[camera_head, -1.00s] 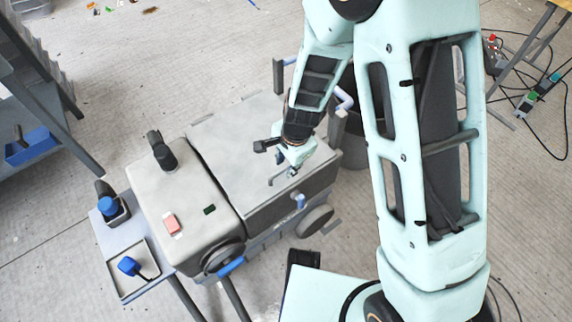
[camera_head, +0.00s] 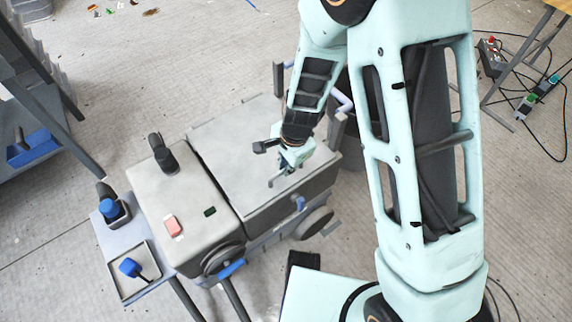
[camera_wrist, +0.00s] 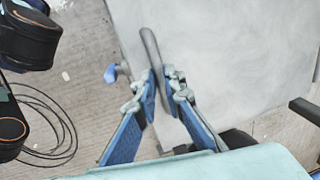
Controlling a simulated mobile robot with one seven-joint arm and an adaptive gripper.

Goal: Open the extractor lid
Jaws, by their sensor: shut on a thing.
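The extractor is a grey wheeled machine. Its wide, flat lid (camera_head: 240,150) lies on the box on the right side and looks closed. The lid also fills the upper middle and right of the wrist view (camera_wrist: 235,60). A grey bar-like handle (camera_wrist: 148,42) stands at the lid's edge. My gripper (camera_head: 284,172) is at the lid's right front edge. In the wrist view my gripper (camera_wrist: 162,78) has its blue-padded fingers on either side of the handle, shut on it. The exact contact is partly hidden by the fingers.
A grey housing (camera_head: 165,205) with a dark knob stands left of the lid. A side shelf (camera_head: 118,235) carries blue-headed tools. A dark bin (camera_head: 352,150) stands behind the machine. Cables (camera_head: 530,110) lie on the floor at right. Open floor lies behind the machine.

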